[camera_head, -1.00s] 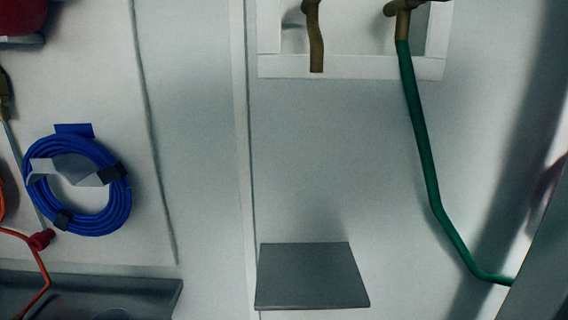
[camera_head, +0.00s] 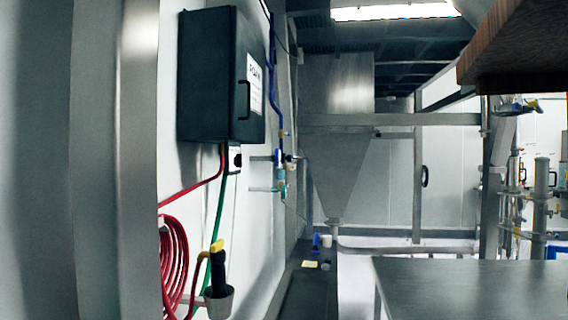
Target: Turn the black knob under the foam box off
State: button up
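A dark grey box (camera_head: 207,80) with a black handle and a white label on its side hangs on the wall, left of centre; I take it for the foam box. Under its right end is a small dark fitting (camera_head: 237,158) that may be the black knob. It is too small to tell which way it is turned. A red hose (camera_head: 204,183) and a green hose (camera_head: 221,205) run down from under the box. My gripper is not in view.
A red hose coil (camera_head: 175,262) and a yellow-and-black nozzle in a grey cup (camera_head: 219,303) hang below the box. A metal table (camera_head: 470,285) stands at lower right. A steel hopper (camera_head: 340,165) is behind. A brown wooden slab (camera_head: 515,45) juts in at upper right.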

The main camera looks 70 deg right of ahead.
aim_at(238, 160)
jog(key=z, duration=1.1)
